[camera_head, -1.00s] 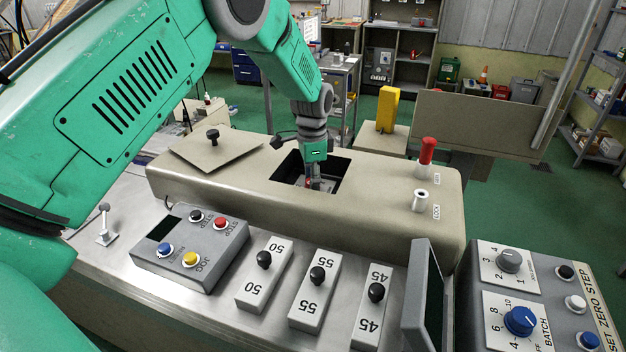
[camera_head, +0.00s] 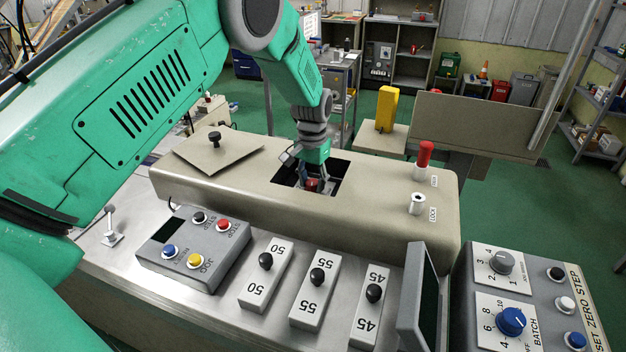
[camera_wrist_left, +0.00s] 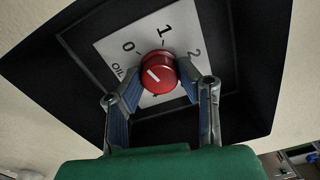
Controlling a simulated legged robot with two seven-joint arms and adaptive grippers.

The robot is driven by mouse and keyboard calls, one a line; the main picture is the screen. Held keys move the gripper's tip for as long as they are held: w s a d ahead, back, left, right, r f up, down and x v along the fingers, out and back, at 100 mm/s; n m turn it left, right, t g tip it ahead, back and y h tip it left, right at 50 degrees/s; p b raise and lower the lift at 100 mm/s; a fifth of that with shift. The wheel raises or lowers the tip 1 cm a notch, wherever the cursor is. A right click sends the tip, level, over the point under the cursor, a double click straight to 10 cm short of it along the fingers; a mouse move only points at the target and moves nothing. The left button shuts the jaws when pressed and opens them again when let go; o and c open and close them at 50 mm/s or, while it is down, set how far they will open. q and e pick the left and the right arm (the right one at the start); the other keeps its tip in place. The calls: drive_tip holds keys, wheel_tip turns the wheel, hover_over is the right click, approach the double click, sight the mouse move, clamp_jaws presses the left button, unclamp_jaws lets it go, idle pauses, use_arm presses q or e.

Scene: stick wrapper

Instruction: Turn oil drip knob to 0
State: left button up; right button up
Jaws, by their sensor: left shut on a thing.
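The red oil drip knob (camera_wrist_left: 158,72) sits on a white dial plate (camera_wrist_left: 112,48) marked 0, 1 and 2, with the lettering OIL partly hidden. A short white line on the knob's face slants toward its upper left, roughly on the 0 side. My left gripper (camera_wrist_left: 158,86) has a finger on each side of the knob and is shut on it. In the head view my left gripper (camera_head: 314,186) reaches down into the dark square opening of the beige housing, where a bit of the red knob (camera_head: 311,185) shows. My right gripper is not in view.
The dark walls of the recess (camera_wrist_left: 75,85) surround the dial closely. The beige housing (camera_head: 220,188) carries a red-topped post (camera_head: 424,158). In front are a button box (camera_head: 192,250), several black-knobbed levers and an upright dark panel (camera_head: 418,300); a dial console (camera_head: 485,275) is at right.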

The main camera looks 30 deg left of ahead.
sight(313, 181)
use_arm(q)
drive_tip(key=shift+w+r+n, duration=0.25)
drive_tip(key=shift+n, duration=0.85)
drive_tip(key=o, duration=1)
drive_tip(key=shift+o, duration=0.6)
drive_tip(key=shift+s+f, duration=0.1)
drive_tip(key=shift+f, duration=0.1)
wheel_tip(313, 181, up, 12)
drive_tip(key=shift+a+f, duration=0.1)
